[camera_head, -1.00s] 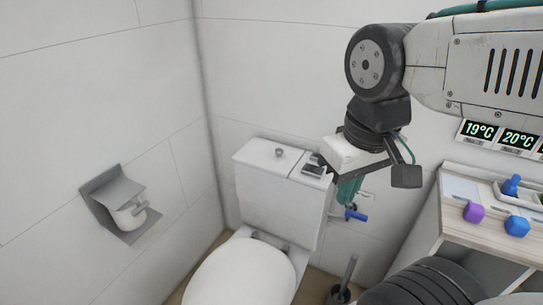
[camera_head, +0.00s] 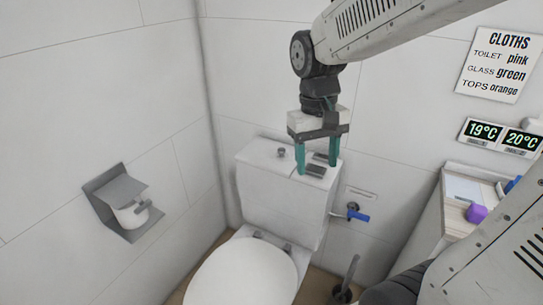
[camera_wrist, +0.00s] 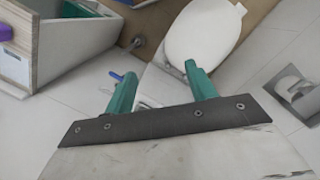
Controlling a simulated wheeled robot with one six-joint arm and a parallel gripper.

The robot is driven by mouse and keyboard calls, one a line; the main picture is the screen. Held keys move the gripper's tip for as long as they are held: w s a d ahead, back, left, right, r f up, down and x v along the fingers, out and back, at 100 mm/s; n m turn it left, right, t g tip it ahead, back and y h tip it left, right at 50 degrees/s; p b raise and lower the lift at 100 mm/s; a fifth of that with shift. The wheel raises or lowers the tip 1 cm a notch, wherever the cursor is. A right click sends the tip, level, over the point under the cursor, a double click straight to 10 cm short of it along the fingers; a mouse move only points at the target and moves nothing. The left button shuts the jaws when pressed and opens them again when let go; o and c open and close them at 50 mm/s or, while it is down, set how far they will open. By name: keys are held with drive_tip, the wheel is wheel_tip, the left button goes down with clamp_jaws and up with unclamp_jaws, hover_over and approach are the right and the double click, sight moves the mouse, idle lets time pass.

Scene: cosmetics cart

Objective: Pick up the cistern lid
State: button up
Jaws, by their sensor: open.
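The white cistern lid (camera_head: 262,156) lies on top of the toilet cistern (camera_head: 278,208) against the back wall, with a small round knob (camera_head: 281,152) on it. A seam crosses the top, and grey plates (camera_head: 314,171) lie on the part to the right of it. My gripper (camera_head: 317,169) points down with its two teal fingers apart and empty. In the head view the fingers overlap the right part of the cistern top; I cannot tell whether they touch it. In the wrist view my gripper (camera_wrist: 160,74) hides much of the cistern top.
The toilet's closed seat lid (camera_head: 243,277) is in front of the cistern. A blue-handled valve (camera_head: 356,215) is on the wall to the right. A paper holder (camera_head: 124,203) hangs on the left wall. A cart (camera_head: 446,205) stands at the right.

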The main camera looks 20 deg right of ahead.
drive_tip(key=w+d+f+m, duration=0.1)
drive_tip(key=w+f, duration=0.1)
drive_tip(key=w, duration=0.4)
drive_tip(key=w+d+f+m, duration=0.1)
drive_tip(key=w+d+f, duration=0.15)
drive_tip(key=w, duration=0.35)
drive_tip(key=m+t+h, duration=0.1)
drive_tip(key=m+t, duration=0.2)
drive_tip(key=m, duration=0.4)
hover_over(281, 149)
drive_tip(key=a, duration=0.2)
wheel_tip(281, 149, down, 11)
drive_tip(key=f, duration=0.2)
drive_tip(key=d+f, duration=0.1)
drive_tip(key=f, duration=0.1)
drive_tip(key=d+f, duration=0.1)
drive_tip(key=f, duration=0.1)
drive_tip(key=shift+s+f, duration=0.2)
clamp_jaws()
drive_tip(key=shift+r, duration=0.1)
